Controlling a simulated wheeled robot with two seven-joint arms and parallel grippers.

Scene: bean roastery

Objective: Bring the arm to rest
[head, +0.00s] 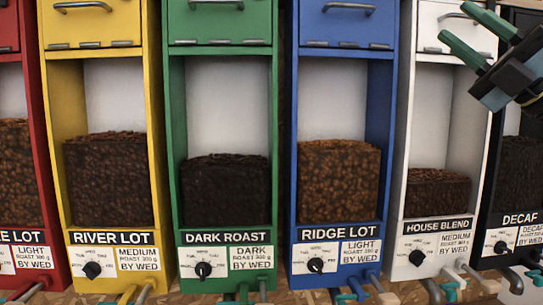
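My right gripper (454,22) is at the upper right, in front of the top of the white House Blend bin (400,150). Its two green fingers are spread apart and point up and to the left. Nothing shows between them except the bin front and handle behind. I cannot tell whether a finger touches the bin. The dark gripper body (508,78) covers part of the black Decaf bin (520,165). My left gripper is not in view.
Left of these stand the blue Ridge Lot bin (387,130), green Dark Roast bin (174,130), yellow River Lot bin (57,120) and a red bin (38,150). Beans partly fill them. Knobs and labels line their lower fronts. Several levers stick out along the bottom.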

